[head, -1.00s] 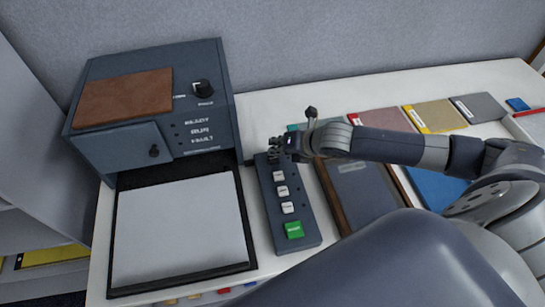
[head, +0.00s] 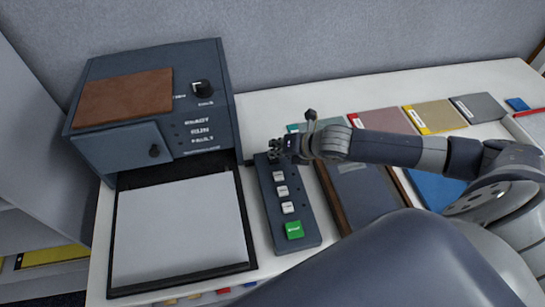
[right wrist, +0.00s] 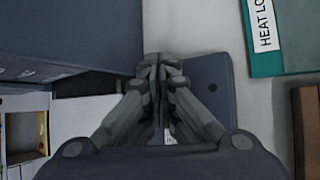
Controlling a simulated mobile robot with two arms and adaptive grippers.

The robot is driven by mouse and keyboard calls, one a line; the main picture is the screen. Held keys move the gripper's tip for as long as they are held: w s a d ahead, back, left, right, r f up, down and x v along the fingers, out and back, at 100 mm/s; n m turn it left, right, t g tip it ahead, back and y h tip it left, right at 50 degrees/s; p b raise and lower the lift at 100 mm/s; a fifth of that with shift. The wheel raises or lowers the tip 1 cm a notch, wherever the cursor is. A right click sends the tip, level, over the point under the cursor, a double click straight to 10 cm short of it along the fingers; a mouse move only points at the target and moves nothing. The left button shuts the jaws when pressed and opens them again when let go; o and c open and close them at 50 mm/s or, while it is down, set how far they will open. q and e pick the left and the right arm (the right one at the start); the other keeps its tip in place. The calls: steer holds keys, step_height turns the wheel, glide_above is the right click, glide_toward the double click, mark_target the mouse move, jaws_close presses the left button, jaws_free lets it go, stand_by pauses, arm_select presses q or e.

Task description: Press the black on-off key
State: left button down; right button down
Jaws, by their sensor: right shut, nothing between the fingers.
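A dark blue-grey control strip (head: 305,215) lies on the table with a column of white keys (head: 283,191) and a green key (head: 294,230) at its near end. My right gripper (head: 275,151) is shut and empty at the strip's far end. In the right wrist view its closed fingertips (right wrist: 161,66) lie over the strip's end (right wrist: 212,78). I cannot make out the black on-off key; the fingers cover part of that end. Whether the fingertips touch the strip cannot be told. My left gripper is not in view.
A dark blue-grey machine (head: 207,130) with a knob and brown top panel stands left of the strip, with a white sheet on its black tray (head: 245,240) in front. Several folders, including a teal one (right wrist: 280,65), lie to the right.

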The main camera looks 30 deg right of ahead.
steer(key=shift+f, duration=0.4)
stand_by(0.6)
steer(key=shift+r+p, duration=0.9)
steer(key=shift+p, duration=0.05)
step_height(320, 180, up, 6)
steer(key=p, duration=0.6)
steer(key=shift+p, duration=0.35)
steer(key=shift+s+f, duration=0.1)
